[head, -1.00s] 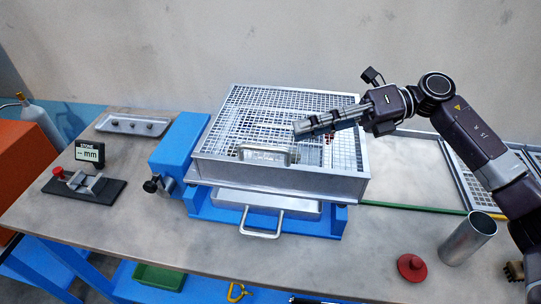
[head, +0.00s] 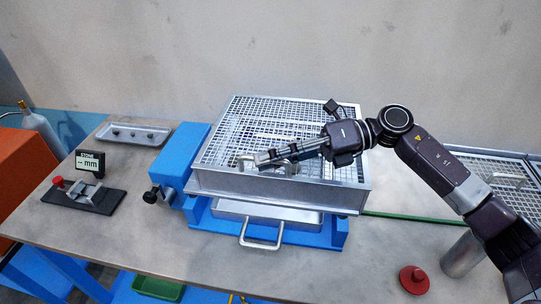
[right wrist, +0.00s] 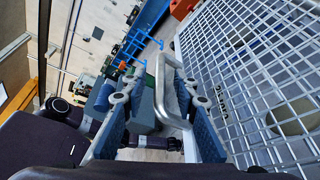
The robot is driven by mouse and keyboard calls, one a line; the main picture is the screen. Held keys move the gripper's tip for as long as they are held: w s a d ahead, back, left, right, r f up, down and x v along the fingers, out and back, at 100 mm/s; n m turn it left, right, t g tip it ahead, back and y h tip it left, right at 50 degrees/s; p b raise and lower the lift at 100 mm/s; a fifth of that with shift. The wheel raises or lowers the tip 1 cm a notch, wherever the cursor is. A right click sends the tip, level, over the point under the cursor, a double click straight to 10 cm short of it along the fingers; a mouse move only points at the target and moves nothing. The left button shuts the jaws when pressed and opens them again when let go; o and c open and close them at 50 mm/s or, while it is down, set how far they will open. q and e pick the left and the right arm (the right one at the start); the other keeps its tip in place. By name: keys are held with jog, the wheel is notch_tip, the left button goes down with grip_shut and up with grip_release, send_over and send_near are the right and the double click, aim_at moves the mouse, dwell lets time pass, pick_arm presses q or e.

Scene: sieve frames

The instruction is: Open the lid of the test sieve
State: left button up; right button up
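The test sieve is a metal box frame (head: 275,187) on a blue base, topped by a wire-mesh lid (head: 240,107). The lid lies flat; its mesh fills the right of the right wrist view (right wrist: 245,50). My right gripper (head: 264,158) is low over the lid at this handle. In the right wrist view its fingers (right wrist: 155,92) are spread, with the handle (right wrist: 168,95) at or between the tips, nearer the right finger. Contact is unclear. My left gripper is out of view.
A drawer handle (head: 262,246) sticks out at the sieve's front. A gauge (head: 90,160) and a tray (head: 133,134) stand left. A metal cylinder (head: 461,256), a red cap (head: 414,280) and another mesh frame (head: 500,172) are right. The table's front left is clear.

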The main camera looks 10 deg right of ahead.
grip_shut()
dwell(0.3)
jog(key=shift+r, duration=0.1)
jog(key=w+d+r+m+y+p, duration=0.1)
jog(key=w+r+m+p, duration=0.2)
jog(key=r, duration=0.6)
jog(key=w+d+r+m+g+y+p, duration=0.1)
jog(key=w+r+m+p, duration=0.2)
jog(key=w+r, duration=0.2)
jog(key=shift+w+d+r+y, duration=0.2)
jog(key=shift+d+r+y, duration=0.15)
jog(key=shift+r, duration=1.5)
